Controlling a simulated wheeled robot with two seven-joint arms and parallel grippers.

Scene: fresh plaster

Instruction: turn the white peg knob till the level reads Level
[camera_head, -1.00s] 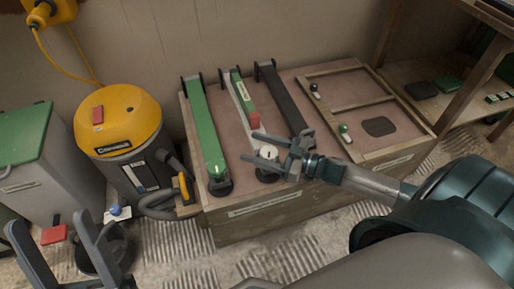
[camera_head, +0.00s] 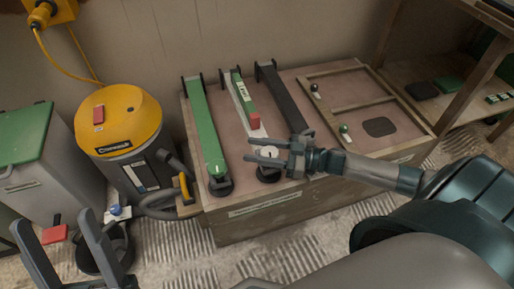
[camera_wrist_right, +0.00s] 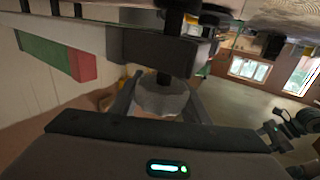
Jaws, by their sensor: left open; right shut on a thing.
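The white peg knob (camera_head: 270,153) is at the near end of the middle, white bar (camera_head: 244,112) on the wooden bench; it also shows as a pale scalloped knob in the right wrist view (camera_wrist_right: 163,98). My right gripper (camera_head: 252,151) is shut on the knob, one finger on each side. A green level with a red end (camera_head: 255,119) lies along the white bar and also shows in the right wrist view (camera_wrist_right: 60,58). Its small white label (camera_head: 243,92) is too small to read. My left gripper (camera_head: 55,222) is open and empty at lower left, away from the bench.
A green bar (camera_head: 206,125) lies left of the white one and a black bar (camera_head: 284,98) right of it. A wooden frame (camera_head: 352,100) with small knobs is at the bench's right. A yellow vacuum (camera_head: 120,120) stands left of the bench.

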